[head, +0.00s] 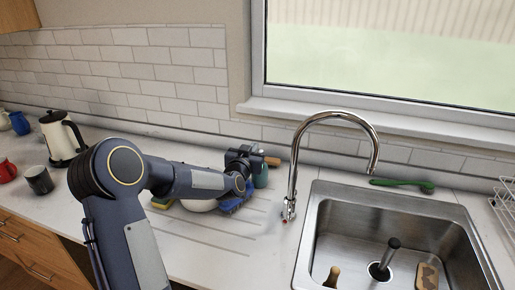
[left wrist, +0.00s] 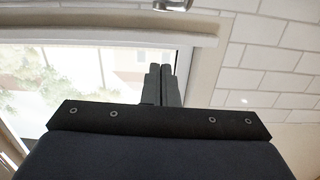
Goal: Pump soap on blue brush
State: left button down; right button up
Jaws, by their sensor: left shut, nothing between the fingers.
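The blue brush (head: 235,204) lies on the counter left of the faucet, partly hidden by my left arm. A teal soap bottle (head: 261,177) stands just behind it; its top is largely hidden by my left gripper (head: 243,157). My left gripper is above the brush, next to the bottle's top; I cannot tell whether it touches the bottle. In the left wrist view its fingers (left wrist: 163,80) are together with nothing between them. My right gripper is in neither view.
The faucet (head: 293,185) and sink (head: 325,215) are at right. A green brush (head: 402,185) lies behind the sink. A kettle (head: 57,140) and mugs stand at left.

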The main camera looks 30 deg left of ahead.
pick_arm(q)
jog(key=w+f+p, duration=0.1)
jog(key=w+f, duration=0.1)
jog(key=w+a+f+p, duration=0.1)
jog(key=w+f, duration=0.1)
jog(key=w, duration=0.1)
jog(key=shift+a+f+p, duration=0.1)
jog(key=shift+a+p, duration=0.05)
jog(key=shift+p, duration=0.15)
